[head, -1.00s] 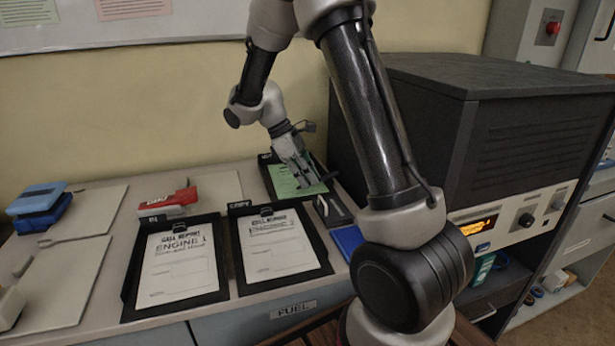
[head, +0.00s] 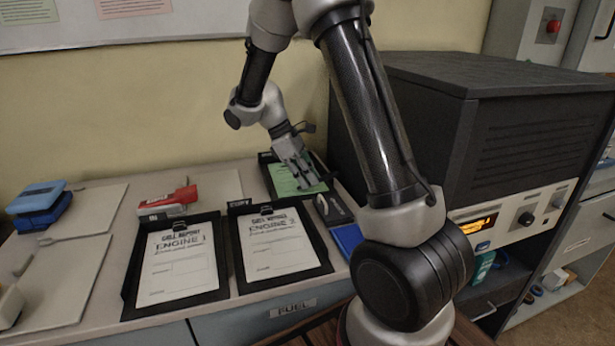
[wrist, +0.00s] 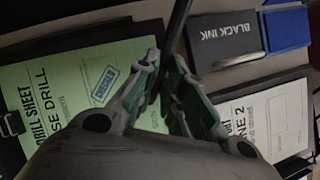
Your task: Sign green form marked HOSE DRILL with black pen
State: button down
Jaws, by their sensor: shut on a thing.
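The green form (head: 290,180) lies on a black clipboard at the back of the desk. In the wrist view the green form (wrist: 55,95) shows "DRILL SHEET" and part of "SE DRILL", with a small blue printed mark near its right side. My gripper (head: 322,182) is over the form's right side. In the wrist view my gripper (wrist: 165,85) is shut on the black pen (wrist: 178,35), a thin dark rod between the fingertips. The pen's tip is hidden, so I cannot tell whether it touches the paper. The gripper covers the form's lower part.
A black box marked BLACK INK (wrist: 225,42) and a blue one (wrist: 285,28) sit beside the form. Clipboards with white ENGINE 1 (head: 180,265) and ENGINE 2 (head: 275,245) sheets lie in front. A large dark radio cabinet (head: 470,130) stands to the right.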

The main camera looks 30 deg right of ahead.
jog(key=shift+d+f, duration=0.1)
dwell(0.3)
jog(key=shift+d, duration=0.45)
jog(key=shift+d, duration=0.6)
jog(key=shift+d, duration=0.1)
jog(key=shift+s+d, duration=0.6)
jog(key=shift+d, duration=0.2)
jog(key=shift+d, duration=0.1)
